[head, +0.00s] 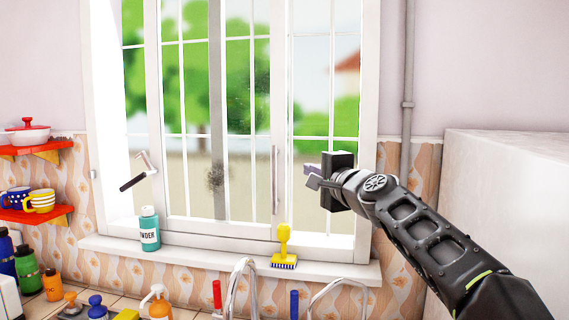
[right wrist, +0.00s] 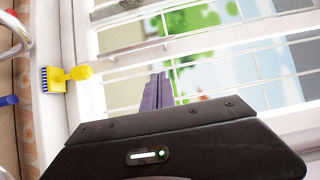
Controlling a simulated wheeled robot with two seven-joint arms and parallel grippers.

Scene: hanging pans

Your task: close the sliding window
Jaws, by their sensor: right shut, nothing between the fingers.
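The white-framed sliding window (head: 278,110) fills the middle of the head view, with green trees behind its panes. A slim vertical handle (head: 275,180) is on the upright between the left and right panes. A second handle with a black grip (head: 138,172) sticks out at the left side. My right gripper (head: 313,177) is in front of the right pane, right of the slim handle and apart from it. Its fingers are together and empty; they also show in the right wrist view (right wrist: 157,92) before the window bars. My left gripper is out of view.
On the sill (head: 205,252) stand a teal powder bottle (head: 149,229) and a yellow brush (head: 284,247), which also shows in the right wrist view (right wrist: 66,76). Faucets (head: 240,285) rise below. Shelves with mugs (head: 40,201) are at left, a large white block (head: 500,190) at right.

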